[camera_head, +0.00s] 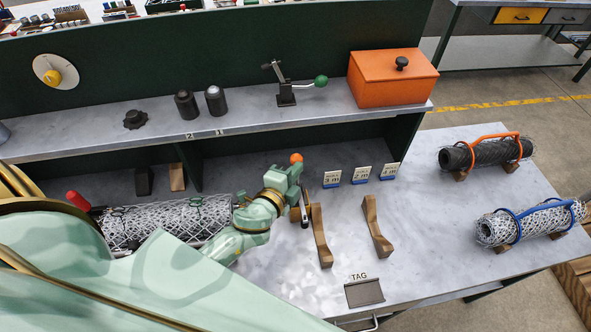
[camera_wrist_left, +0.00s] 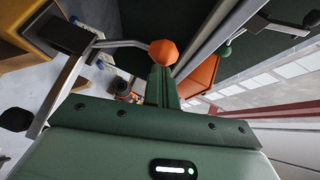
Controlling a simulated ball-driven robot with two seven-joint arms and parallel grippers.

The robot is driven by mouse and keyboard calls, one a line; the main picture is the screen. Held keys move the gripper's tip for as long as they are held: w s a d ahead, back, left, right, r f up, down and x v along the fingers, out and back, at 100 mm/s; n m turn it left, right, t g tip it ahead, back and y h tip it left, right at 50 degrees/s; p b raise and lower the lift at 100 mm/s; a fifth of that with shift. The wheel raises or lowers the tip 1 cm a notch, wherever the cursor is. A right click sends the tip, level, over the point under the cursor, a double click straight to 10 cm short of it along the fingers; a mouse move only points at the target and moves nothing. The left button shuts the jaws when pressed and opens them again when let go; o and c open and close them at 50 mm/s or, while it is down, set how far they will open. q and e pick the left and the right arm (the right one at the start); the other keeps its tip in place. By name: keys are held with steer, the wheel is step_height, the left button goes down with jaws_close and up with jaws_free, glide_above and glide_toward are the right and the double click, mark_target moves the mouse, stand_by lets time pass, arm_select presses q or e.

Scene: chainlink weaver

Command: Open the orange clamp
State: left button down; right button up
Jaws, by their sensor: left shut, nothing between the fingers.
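The orange clamp shows as an orange ball knob (camera_head: 296,158) just above my left gripper in the head view; my arm hides much of its body. In the left wrist view, the orange knob (camera_wrist_left: 163,52) sits at the end of a bent metal lever, with the clamp's steel arm (camera_wrist_left: 62,88) to the left. My left gripper (camera_head: 295,176) is shut and empty. Its fingers (camera_wrist_left: 160,78) are right by the knob; I cannot tell whether they touch it. My right gripper is not in view.
A wire-mesh roll (camera_head: 165,222) lies left of my gripper. A green-knobbed clamp (camera_head: 287,92) and an orange box (camera_head: 390,78) stand on the shelf. Wooden cradles (camera_head: 377,228) stand right of my gripper. Two strapped rolls (camera_head: 485,152) (camera_head: 530,222) lie at the right.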

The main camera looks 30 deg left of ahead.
mark_target(292, 158)
arm_select(q)
steer(key=w+a+r+g+p, duration=0.1)
steer(key=p, duration=0.3)
steer(key=shift+w+n, duration=0.2)
steer(key=shift+n, duration=0.2)
steer(key=shift+w+a+f+p, duration=0.35)
steer(key=shift+w+a+p, duration=0.1)
steer(key=shift+w+p, duration=0.15)
steer(key=shift+w+a+f+p, duration=0.3)
steer(key=shift+w+a+p, duration=0.15)
steer(key=shift+p, duration=0.1)
steer(key=shift+w+a+f+g+h+p, duration=0.3)
steer(key=shift+w+g+p, duration=0.1)
steer(key=shift+g, duration=0.3)
steer(key=shift+n, duration=0.3)
steer(key=w+f, duration=0.1)
steer(key=w+a+f+b, duration=0.2)
steer(key=f, duration=0.1)
